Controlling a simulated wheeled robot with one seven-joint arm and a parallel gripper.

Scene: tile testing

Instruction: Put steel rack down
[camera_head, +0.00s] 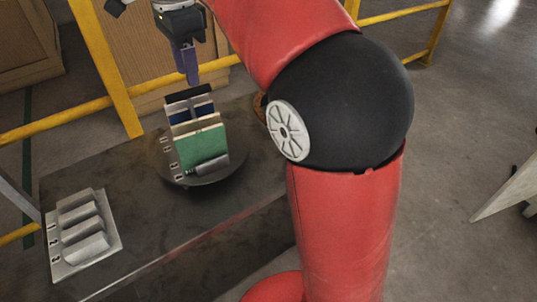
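A rack (172,153) with upright tiles stands on a round dark plate (231,178) on the dark table. A green tile (203,147) is at its front, with blue and pale tiles behind. A small grey cylinder lies along its front. A second, light grey metal rack (109,255) with several rounded ridges and numbers along its left edge lies on the table at the left. I cannot tell for certain which one is the steel rack. My gripper (192,80) points down just above the back of the tile rack. Its purplish fingers look close together; their gap and any contact are unclear.
The table (150,209) is bare between the two racks. Yellow railings (110,60) run behind it, with wooden crates (135,50) beyond. My red arm covers the right-middle of the view and hides the table's right end.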

